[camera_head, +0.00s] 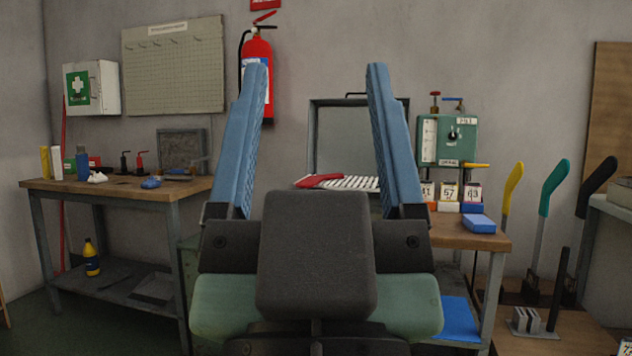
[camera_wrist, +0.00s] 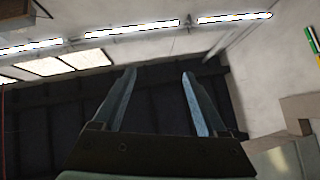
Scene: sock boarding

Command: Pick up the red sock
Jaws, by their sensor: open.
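My gripper (camera_head: 312,75) is in the middle of the head view, with its two blue fingers pointing up and spread wide apart. It is open and nothing is between the fingers. In the wrist view, my gripper (camera_wrist: 158,75) is also empty and faces the ceiling lights and walls. The red sock (camera_head: 318,181) lies behind my gripper, at the left end of a white ribbed rack (camera_head: 357,183) on the workbench. It shows between the fingers in the head view. My gripper hides part of the bench around it. The sock does not show in the wrist view.
A wooden bench (camera_head: 115,188) with small bottles stands at the left. On the right bench (camera_head: 463,236) are a green control box (camera_head: 449,139), number cards and a blue block (camera_head: 478,223). Levers with yellow (camera_head: 513,183), teal and black handles stand at the right.

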